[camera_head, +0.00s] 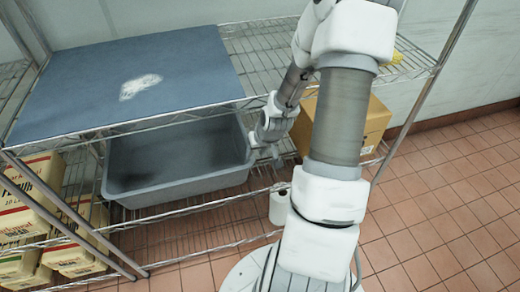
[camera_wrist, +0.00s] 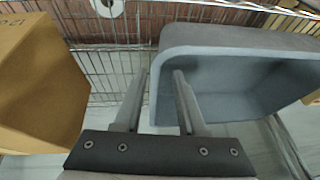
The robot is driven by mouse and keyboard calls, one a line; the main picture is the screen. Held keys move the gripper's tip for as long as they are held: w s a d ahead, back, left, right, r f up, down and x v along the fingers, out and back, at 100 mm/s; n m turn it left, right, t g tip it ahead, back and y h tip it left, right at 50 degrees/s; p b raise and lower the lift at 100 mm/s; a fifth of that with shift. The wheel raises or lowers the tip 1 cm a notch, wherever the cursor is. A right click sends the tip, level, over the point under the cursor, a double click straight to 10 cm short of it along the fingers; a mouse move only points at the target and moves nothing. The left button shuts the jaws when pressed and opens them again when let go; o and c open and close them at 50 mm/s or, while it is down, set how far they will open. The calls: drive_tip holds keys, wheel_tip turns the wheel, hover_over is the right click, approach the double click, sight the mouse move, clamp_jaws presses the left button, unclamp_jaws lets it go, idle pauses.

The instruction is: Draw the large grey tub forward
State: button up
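The large grey tub (camera_head: 180,186) stands on the wire rack's middle shelf, under the blue top board, in the head view. It is open at the top and looks empty, though its back is hidden by the board. My gripper (camera_head: 264,152) is at the tub's right end, pointing down by its rim. In the wrist view the tub (camera_wrist: 235,88) fills the right side. My gripper's two fingers (camera_wrist: 161,88) are apart, one outside the tub's end wall and one over its inside. Whether either finger touches the wall, I cannot tell.
A cardboard box (camera_head: 375,127) stands right of the tub, also in the wrist view (camera_wrist: 42,85). The blue board (camera_head: 130,75) lies close above the tub. A white roll (camera_head: 280,206) sits lower down. Printed packages (camera_head: 30,195) are at left. Tiled floor at right is clear.

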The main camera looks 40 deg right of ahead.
sight(252, 160)
drive_tip(key=b+x, duration=0.2)
drive_tip(key=x, duration=0.7)
drive_tip(key=shift+f, duration=0.4)
drive_tip(key=shift+w, duration=0.1)
clamp_jaws()
idle(0.8)
